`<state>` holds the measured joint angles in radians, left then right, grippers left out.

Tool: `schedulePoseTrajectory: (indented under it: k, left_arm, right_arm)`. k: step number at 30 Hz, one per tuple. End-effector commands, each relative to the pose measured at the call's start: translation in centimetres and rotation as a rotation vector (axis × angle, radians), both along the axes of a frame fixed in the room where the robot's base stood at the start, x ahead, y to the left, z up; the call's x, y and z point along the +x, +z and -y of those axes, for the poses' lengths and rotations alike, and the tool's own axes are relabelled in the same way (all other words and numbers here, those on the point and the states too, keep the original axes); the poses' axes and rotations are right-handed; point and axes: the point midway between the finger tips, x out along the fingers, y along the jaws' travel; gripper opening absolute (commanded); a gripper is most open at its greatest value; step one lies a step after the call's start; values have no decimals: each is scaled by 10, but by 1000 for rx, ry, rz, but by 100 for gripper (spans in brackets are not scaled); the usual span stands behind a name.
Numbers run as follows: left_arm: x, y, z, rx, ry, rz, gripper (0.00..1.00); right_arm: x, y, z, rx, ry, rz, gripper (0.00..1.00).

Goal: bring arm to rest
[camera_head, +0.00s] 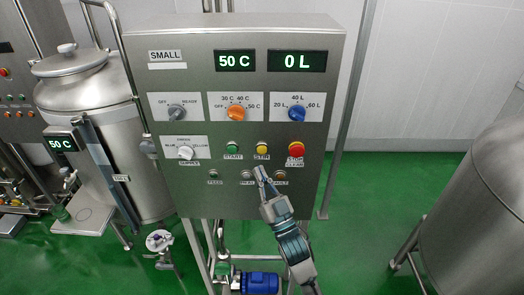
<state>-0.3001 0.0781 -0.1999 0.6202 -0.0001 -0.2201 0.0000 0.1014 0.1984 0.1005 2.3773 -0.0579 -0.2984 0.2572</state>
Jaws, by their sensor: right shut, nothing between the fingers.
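My right gripper (262,174) is in front of the lower part of the steel control panel (330,60), with its arm coming up from the bottom. It is shut and empty. Its fingertips are just below the yellow STIR button (262,149), and it partly covers the row of small lamps there. I cannot tell whether it touches the panel. My left gripper is not in view.
The panel displays read 50 C (234,61) and 0 L (297,61). An orange knob (239,112), a blue knob (297,113) and a red stop button (296,149) are on it. Steel tanks stand left (100,100) and right (485,215). Green floor (365,200) is clear between panel and right tank.

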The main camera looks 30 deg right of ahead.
Motion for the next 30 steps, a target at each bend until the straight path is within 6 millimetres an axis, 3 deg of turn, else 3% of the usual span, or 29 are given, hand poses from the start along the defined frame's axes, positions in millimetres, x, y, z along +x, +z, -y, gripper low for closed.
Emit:
schedulePoseTrajectory:
  k: [17,20,23,25,30]
  left_arm:
    - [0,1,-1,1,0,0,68]
    - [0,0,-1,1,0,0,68]
    - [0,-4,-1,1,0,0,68]
    - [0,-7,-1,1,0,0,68]
    - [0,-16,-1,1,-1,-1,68]
  right_arm:
    - [-5,0,-1,0,-1,-1,0]
    - [1,-10,-1,2,-2,-21,0]
    - [22,-45,1,5,-6,-96,0]
    - [42,-87,2,9,-8,-182,0]
    - [82,-222,1,10,-13,-435,0]
